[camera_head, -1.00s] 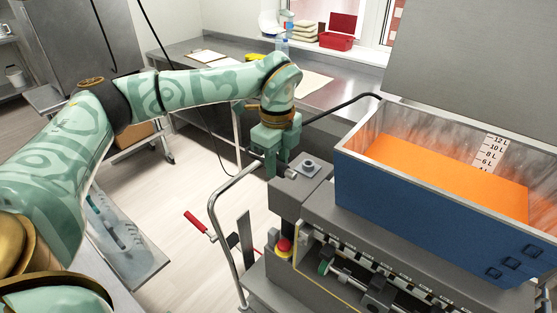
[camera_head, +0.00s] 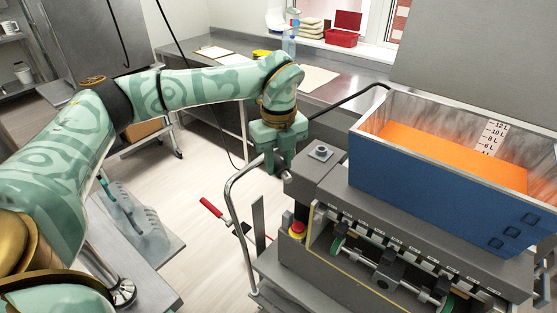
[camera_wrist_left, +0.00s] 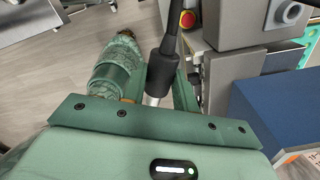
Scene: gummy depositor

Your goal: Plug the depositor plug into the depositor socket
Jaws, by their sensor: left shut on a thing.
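My left gripper (camera_head: 278,168) points down beside the left side of the grey control box (camera_head: 313,178) of the depositor. In the left wrist view, the gripper (camera_wrist_left: 160,82) is shut on the black depositor plug (camera_wrist_left: 161,72). The plug has a bright metal end (camera_wrist_left: 151,100), and its black cable (camera_wrist_left: 172,28) runs up the picture. A small grey fitting (camera_wrist_left: 196,76) sticks out of the box's side, right of the plug and apart from it; I cannot tell if it is the socket. My right gripper is not in view.
The blue hopper (camera_head: 430,180) with orange filling stands right of the box. A bent metal handrail (camera_head: 231,190) and a red-handled lever (camera_head: 211,207) stand close to the gripper. A red emergency button (camera_head: 297,229) sits on the machine's front. Open floor lies left.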

